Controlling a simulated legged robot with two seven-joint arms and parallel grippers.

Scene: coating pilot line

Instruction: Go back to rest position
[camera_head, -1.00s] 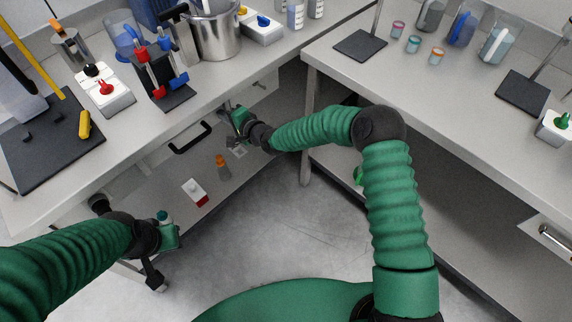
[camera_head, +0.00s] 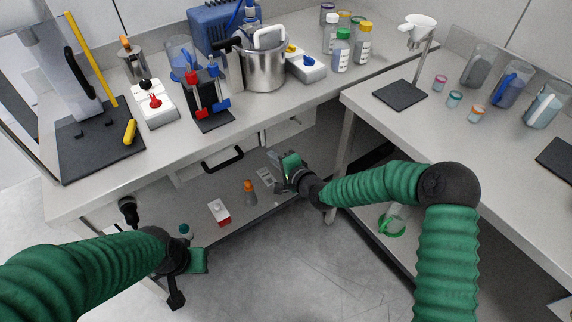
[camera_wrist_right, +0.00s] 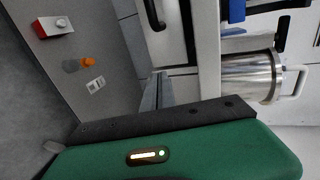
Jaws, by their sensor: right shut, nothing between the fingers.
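My right gripper (camera_head: 277,160) is in front of the left bench's drawer front, below the worktop edge. It is shut and holds nothing. In the right wrist view, its grey finger (camera_wrist_right: 156,92) points up at the bench front. My left arm comes in from the lower left. My left gripper (camera_head: 192,262) hangs low at the left, below the bench top, and its fingers are not clear enough to tell whether it is open or shut.
The left bench top (camera_head: 150,165) carries a steel pot (camera_head: 264,70), a red-and-blue clamp rack (camera_head: 207,105) and bottles. Its lower shelf (camera_head: 230,205) holds a red-and-white box (camera_head: 219,212) and an orange-capped bottle (camera_head: 250,193). The right bench (camera_head: 420,125) is close to my right arm. Open floor lies between.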

